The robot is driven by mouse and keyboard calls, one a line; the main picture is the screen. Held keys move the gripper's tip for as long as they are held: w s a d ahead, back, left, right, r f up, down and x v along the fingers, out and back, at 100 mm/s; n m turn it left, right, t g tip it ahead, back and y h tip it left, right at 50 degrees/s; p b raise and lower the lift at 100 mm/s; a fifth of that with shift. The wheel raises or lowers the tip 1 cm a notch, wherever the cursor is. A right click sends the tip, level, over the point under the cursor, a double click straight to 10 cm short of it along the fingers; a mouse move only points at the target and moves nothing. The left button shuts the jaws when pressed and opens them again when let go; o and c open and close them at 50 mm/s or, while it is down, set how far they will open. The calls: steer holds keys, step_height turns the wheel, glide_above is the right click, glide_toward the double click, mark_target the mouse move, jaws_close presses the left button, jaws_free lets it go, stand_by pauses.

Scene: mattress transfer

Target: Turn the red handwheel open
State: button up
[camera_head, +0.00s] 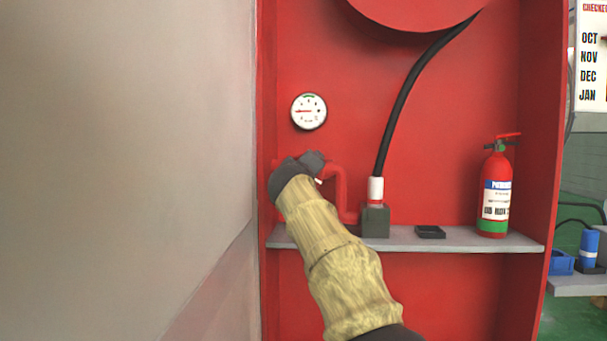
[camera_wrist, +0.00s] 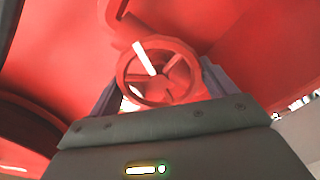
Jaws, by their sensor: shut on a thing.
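The red handwheel (camera_wrist: 178,84) fills the middle of the wrist view. It is round with spokes, and a white bar stands out at its upper left. My gripper (camera_wrist: 160,88) has one finger on each side of the wheel and is shut on it. In the head view my gripper (camera_head: 310,164) is at the left side of the red cabinet, at the red pipe (camera_head: 340,190). There the handwheel is hidden behind my gripper and wrist.
A gauge (camera_head: 309,111) hangs above my gripper. A black hose (camera_head: 402,100) runs down to a grey block (camera_head: 375,221) on the shelf (camera_head: 460,240). A small black tray (camera_head: 430,232) and a fire extinguisher (camera_head: 495,190) stand to the right. A wall closes off the left.

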steer(key=shift+f, duration=0.15)
steer(key=o, duration=0.9)
steer(key=shift+c, duration=0.2)
steer(key=s+b, duration=0.4)
steer(key=s, duration=1.3)
steer(key=shift+s+a, duration=0.15)
steer(key=shift+a, duration=0.1)
